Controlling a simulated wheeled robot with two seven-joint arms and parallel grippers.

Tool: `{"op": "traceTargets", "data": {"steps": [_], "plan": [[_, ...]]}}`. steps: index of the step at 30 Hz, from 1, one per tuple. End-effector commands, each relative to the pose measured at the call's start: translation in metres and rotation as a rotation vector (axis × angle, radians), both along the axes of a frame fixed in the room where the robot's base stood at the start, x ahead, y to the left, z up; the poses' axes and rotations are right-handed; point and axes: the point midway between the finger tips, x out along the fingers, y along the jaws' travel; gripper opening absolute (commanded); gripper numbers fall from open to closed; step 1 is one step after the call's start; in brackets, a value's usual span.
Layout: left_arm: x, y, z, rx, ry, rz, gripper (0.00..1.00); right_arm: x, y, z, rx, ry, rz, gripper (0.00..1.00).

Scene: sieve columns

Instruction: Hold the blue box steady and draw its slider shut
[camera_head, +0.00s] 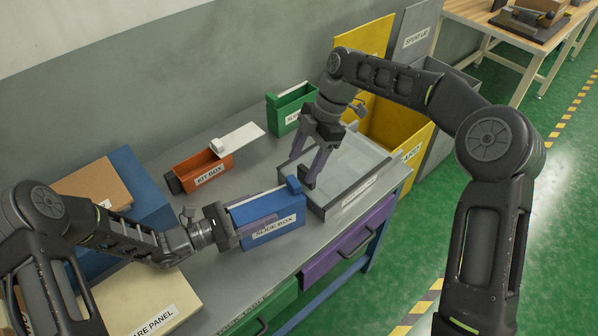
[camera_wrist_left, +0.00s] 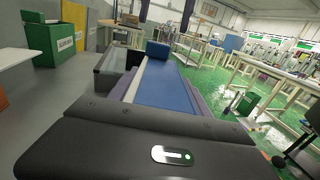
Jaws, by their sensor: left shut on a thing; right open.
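The blue slide box (camera_head: 272,231) stands on the grey bench, its label facing the front. My left gripper (camera_head: 243,219) is shut on its left end, with a finger along the front wall. The box's blue top (camera_wrist_left: 168,86) stretches away from my left gripper in the left wrist view, with a pale strip along its left side. A blue knob (camera_head: 293,185) stands up at the far right end; how far the slider is open I cannot tell. My right gripper (camera_head: 303,170) is open and empty, fingers pointing down, above and behind the knob, apart from it.
A grey clear-topped case (camera_head: 345,200) stands close to the right of the blue box. The orange kit box (camera_head: 205,175) with its white slider and a green box (camera_head: 290,108) stand behind. A yellow bin (camera_head: 400,130) is beyond the bench's right end.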

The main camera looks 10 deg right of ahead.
Motion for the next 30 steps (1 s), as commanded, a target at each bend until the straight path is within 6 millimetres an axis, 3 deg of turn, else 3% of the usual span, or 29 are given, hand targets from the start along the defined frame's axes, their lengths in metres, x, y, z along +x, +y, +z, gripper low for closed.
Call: {"op": "traceTargets", "data": {"steps": [6, 14, 15, 23, 30], "plan": [[0.0, 0.0, -0.002, 0.003, 0.002, 0.0, 0.15, 0.003, -0.008, 0.021, 0.001, 0.0, 0.0, 0.64], [0.0, 0.0, -0.002, 0.003, 0.003, 0.0, 0.15, 0.003, -0.008, 0.022, 0.001, 0.001, 0.0, 0.64], [0.0, 0.0, -0.002, 0.003, 0.003, 0.0, 0.59, 0.003, -0.008, 0.022, 0.001, 0.001, 0.0, 0.64], [0.0, 0.0, -0.001, 0.001, 0.001, 0.0, 0.81, 0.003, -0.008, 0.022, 0.0, 0.001, 0.0, 0.64], [0.0, 0.0, 0.0, 0.001, 0.0, 0.0, 0.81, 0.003, -0.008, 0.022, 0.0, 0.001, 0.0, 0.64]]}}
